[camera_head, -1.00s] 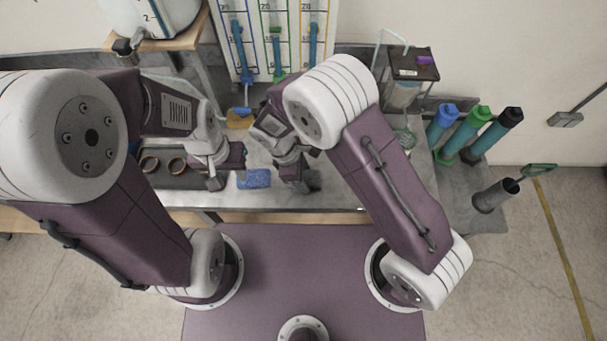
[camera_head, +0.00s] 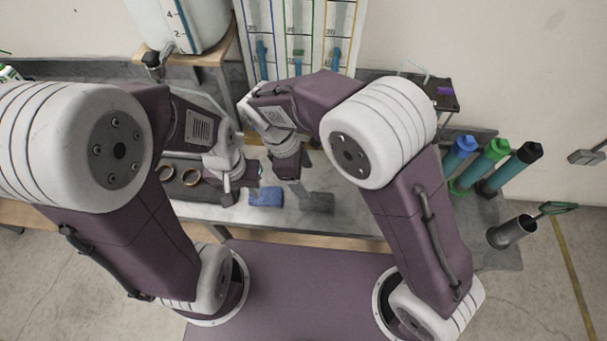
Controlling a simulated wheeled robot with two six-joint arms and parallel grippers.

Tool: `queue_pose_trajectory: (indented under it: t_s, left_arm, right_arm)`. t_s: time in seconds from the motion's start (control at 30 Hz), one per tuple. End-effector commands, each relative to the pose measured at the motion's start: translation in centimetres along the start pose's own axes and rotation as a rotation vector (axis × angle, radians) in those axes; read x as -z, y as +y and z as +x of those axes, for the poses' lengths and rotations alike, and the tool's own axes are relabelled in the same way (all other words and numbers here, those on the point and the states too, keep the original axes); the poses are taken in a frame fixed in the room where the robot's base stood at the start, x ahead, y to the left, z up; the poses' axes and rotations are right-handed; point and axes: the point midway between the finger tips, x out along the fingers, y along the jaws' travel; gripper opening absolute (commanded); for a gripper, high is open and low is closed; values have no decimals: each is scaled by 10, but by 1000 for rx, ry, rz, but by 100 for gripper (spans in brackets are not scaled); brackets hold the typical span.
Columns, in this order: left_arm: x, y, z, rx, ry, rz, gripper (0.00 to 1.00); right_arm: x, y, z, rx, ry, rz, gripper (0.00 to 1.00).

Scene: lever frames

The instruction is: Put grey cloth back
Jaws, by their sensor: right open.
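A grey cloth (camera_head: 317,202) lies on the grey bench top, to the right of a blue cloth or sponge (camera_head: 265,197). My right gripper (camera_head: 288,172) is open and empty, above the bench up and left of the grey cloth, apart from it in the picture. My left gripper (camera_head: 243,180) is low over the bench, just left of the blue item and by the dark tray. Its fingertips are too small and partly hidden to tell whether they are open or shut.
A dark tray (camera_head: 185,198) with brown rings is at the left of the bench (camera_head: 350,215). Blue, green and black capped cylinders (camera_head: 495,165) and a grey tube (camera_head: 512,232) stand at the right. A marked panel with coloured tubes (camera_head: 300,40) is at the back.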

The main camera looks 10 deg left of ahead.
Motion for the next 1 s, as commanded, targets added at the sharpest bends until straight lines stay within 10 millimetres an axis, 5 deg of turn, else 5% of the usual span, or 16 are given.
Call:
queue_pose_trajectory:
  t_s: [0.37,0.47,0.57,0.73,0.83,1.0]
  left_arm:
    - [0,0,0,0,0,0,36]
    - [0,0,0,0,0,0,36]
    - [0,0,0,0,0,0,36]
    - [0,0,0,0,0,0,36]
    - [0,0,0,0,0,0,36]
    - [0,0,0,0,0,0,36]
  right_arm:
    - [-2,1,-2,2,4,12,74]
    - [-31,6,6,31,48,174,74]
    - [-88,8,24,84,139,542,74]
    - [-171,-21,57,153,274,1223,74]
    - [-196,-39,69,168,316,1486,74]
    - [-206,-48,74,173,333,1605,74]
